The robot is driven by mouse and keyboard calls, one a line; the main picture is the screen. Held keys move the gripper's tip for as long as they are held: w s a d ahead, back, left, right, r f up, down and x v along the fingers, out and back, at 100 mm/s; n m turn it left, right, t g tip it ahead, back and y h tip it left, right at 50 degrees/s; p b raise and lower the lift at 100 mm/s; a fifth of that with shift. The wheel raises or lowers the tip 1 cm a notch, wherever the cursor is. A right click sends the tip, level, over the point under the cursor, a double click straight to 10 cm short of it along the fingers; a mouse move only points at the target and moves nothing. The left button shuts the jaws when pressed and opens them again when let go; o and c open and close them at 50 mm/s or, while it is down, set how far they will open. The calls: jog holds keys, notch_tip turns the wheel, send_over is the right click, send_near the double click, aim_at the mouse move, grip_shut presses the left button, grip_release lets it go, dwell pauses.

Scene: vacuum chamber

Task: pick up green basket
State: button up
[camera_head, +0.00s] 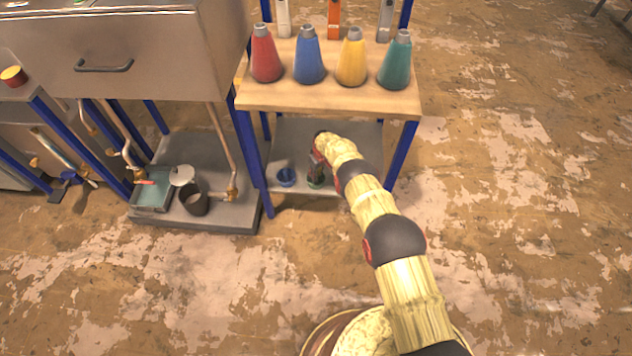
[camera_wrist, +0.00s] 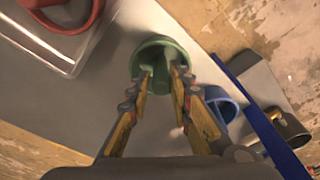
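The green basket (camera_head: 316,184) is a small round container on the lower shelf (camera_head: 300,199) of the wooden-topped table. In the wrist view the green basket (camera_wrist: 166,45) is just ahead of my fingers, with its round rim showing. My gripper (camera_wrist: 163,76) has its two fingertips apart, over the basket's near side. Whether the fingers touch it I cannot tell. In the head view my gripper (camera_head: 318,160) reaches in under the tabletop, above the green basket and partly covering it.
A blue basket (camera_head: 286,177) stands close by on the left; it also shows in the wrist view (camera_wrist: 222,110). A blue table leg (camera_head: 401,157) stands to the right. The tabletop (camera_head: 320,98) with several coloured cones is overhead. A red object (camera_wrist: 68,16) lies near the wrist view's upper-left corner.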

aim_at(321, 179)
notch_tip(321, 179, down, 3)
jog(key=shift+w+a+f+b, duration=0.1)
jog(key=shift+a+f+b, duration=0.1)
jog(key=shift+b, duration=0.45)
jog(key=shift+c, duration=1.1)
grip_shut()
